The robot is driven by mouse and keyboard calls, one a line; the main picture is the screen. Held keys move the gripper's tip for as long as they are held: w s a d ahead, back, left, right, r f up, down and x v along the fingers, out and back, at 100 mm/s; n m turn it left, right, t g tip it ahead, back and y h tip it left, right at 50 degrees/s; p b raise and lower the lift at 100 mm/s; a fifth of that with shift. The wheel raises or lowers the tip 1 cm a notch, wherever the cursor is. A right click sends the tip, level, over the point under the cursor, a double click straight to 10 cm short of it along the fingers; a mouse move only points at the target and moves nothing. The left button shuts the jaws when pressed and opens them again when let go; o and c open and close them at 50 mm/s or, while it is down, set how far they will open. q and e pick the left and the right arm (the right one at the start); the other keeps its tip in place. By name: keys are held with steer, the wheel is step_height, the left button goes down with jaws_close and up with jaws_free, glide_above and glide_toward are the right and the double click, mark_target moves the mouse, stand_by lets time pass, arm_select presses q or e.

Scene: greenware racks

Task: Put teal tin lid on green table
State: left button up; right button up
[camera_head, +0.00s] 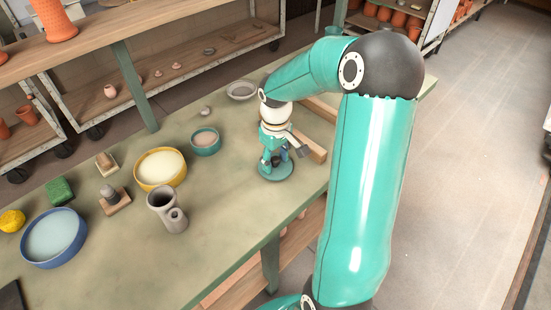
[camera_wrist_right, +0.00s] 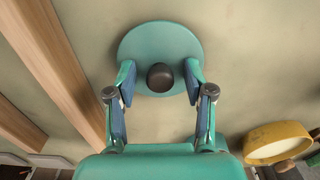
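My right gripper (camera_head: 275,161) points down over the lid. In the right wrist view, the lid (camera_wrist_right: 160,34) has a dark round knob (camera_wrist_right: 160,77) in its middle. The fingers of the right gripper (camera_wrist_right: 159,73) stand apart on either side of the knob, with a gap on each side. The gripper is open and holds nothing. My left gripper is not in view.
Wooden bars (camera_head: 308,146) lie right of the lid. A small teal bowl (camera_head: 205,141), a yellow-rimmed bowl (camera_head: 160,168), a grey jug (camera_head: 167,210) and a blue-rimmed bowl (camera_head: 54,238) stand to the left. Bare tabletop lies between the jug and the lid.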

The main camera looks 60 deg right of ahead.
step_height(320, 180, up, 12)
stand_by(0.8)
